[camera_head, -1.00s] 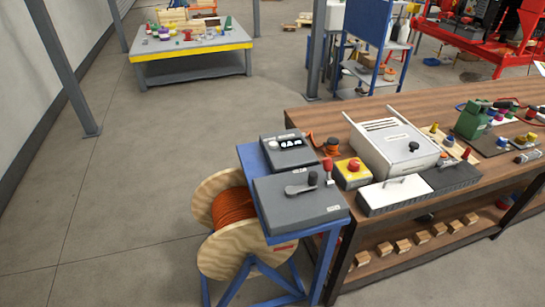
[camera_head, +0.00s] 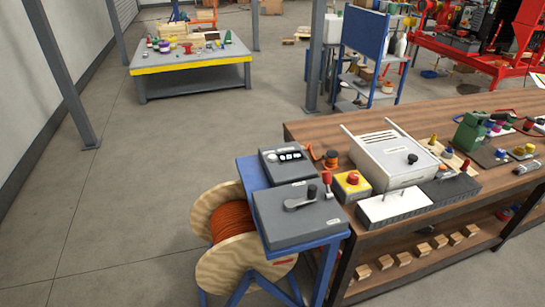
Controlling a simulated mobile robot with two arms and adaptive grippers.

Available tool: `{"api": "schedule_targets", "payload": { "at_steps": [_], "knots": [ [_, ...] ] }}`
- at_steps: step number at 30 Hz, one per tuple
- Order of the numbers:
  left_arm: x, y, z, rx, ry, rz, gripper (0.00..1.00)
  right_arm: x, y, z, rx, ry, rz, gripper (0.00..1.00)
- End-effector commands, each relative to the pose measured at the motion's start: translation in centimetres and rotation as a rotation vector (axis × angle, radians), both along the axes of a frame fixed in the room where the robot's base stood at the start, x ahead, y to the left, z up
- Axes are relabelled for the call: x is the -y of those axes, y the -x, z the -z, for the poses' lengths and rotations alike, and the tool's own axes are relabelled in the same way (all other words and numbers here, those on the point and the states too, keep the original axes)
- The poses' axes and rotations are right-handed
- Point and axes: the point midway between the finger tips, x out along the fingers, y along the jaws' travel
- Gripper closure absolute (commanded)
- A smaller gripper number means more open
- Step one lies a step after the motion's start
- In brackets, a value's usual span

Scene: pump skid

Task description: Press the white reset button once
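A dark grey box (camera_head: 296,172) with a display (camera_head: 290,155) stands on the back of a blue stand. A small pale spot (camera_head: 270,157) is on its face, left of the display. It may be the white reset button, but it is too small to tell. In front of it is a larger grey box (camera_head: 300,218) with a lever handle. Neither of my grippers is in view, and nothing touches the boxes.
A cable reel (camera_head: 212,192) stands left of the blue stand. To the right, a wooden workbench (camera_head: 318,131) carries a yellow box with a red button (camera_head: 352,179) and a white case (camera_head: 385,165). The floor on the left (camera_head: 130,220) is clear.

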Motion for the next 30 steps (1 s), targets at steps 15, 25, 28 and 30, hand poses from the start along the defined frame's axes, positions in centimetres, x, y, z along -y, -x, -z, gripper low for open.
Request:
{"api": "schedule_targets", "payload": {
  "at_steps": [15, 25, 28, 30],
  "knots": [
    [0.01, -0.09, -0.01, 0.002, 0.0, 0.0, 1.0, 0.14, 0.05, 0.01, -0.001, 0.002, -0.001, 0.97],
    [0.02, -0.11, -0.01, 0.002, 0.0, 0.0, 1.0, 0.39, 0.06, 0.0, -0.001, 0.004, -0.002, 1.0],
    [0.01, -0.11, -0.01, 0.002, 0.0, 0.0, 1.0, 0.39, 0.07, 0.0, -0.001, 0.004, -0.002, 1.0],
    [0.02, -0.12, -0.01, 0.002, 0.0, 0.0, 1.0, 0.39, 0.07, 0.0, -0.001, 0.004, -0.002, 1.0]
  ]
}}
